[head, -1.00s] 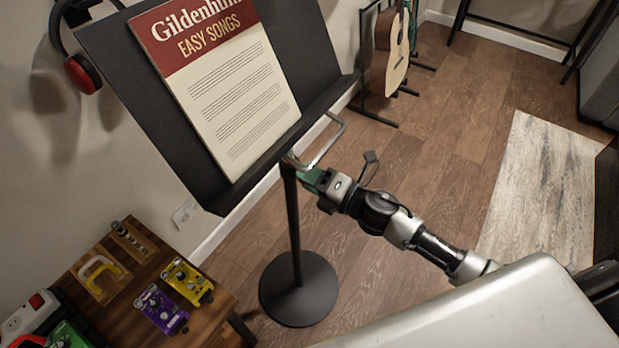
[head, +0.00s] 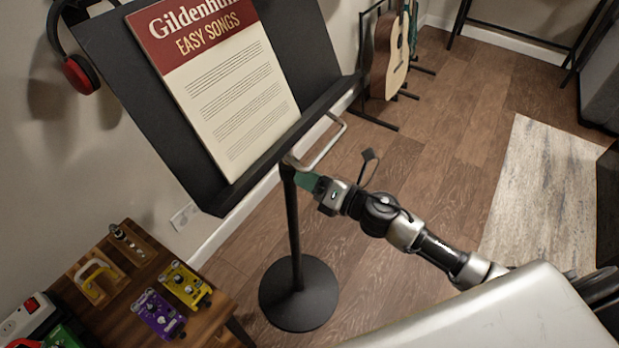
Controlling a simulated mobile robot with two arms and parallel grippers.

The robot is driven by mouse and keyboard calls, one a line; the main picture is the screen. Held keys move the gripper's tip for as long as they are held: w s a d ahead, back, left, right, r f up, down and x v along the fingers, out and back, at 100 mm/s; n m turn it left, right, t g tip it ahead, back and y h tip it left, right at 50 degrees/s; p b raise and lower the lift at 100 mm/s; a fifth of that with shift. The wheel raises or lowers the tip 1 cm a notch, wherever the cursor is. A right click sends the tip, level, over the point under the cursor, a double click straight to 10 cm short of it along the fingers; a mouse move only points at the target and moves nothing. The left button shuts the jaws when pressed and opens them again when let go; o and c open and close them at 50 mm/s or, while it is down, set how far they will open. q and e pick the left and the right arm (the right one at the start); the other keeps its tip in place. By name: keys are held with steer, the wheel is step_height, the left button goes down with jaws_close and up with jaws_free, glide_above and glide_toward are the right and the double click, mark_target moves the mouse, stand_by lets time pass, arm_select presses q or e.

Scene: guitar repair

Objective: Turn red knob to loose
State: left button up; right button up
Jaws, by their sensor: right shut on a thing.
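A black music stand (head: 293,225) stands at the centre, its desk tilted and its post upright. My right gripper (head: 307,181), with green fingertips, is at the top of the post, just under the desk. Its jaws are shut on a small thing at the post. The red knob itself does not show; the fingers appear to cover it, so I cannot read its setting. My left gripper is not in view.
A wooden table (head: 205,325) with a yellow pedal (head: 185,284) and a purple pedal (head: 158,313) is at lower left. A guitar (head: 392,58) stands behind.

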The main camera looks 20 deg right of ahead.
steer(key=shift+f, duration=0.15)
steer(key=o, duration=0.9)
steer(key=shift+o, duration=0.2)
steer(key=shift+s, duration=0.1)
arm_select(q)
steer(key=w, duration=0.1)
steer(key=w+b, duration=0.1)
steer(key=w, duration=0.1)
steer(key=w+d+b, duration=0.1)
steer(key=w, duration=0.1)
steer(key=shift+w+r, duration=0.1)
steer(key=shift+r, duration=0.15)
arm_select(e)
steer(key=v, duration=1)
steer(key=shift+s+d, duration=0.25)
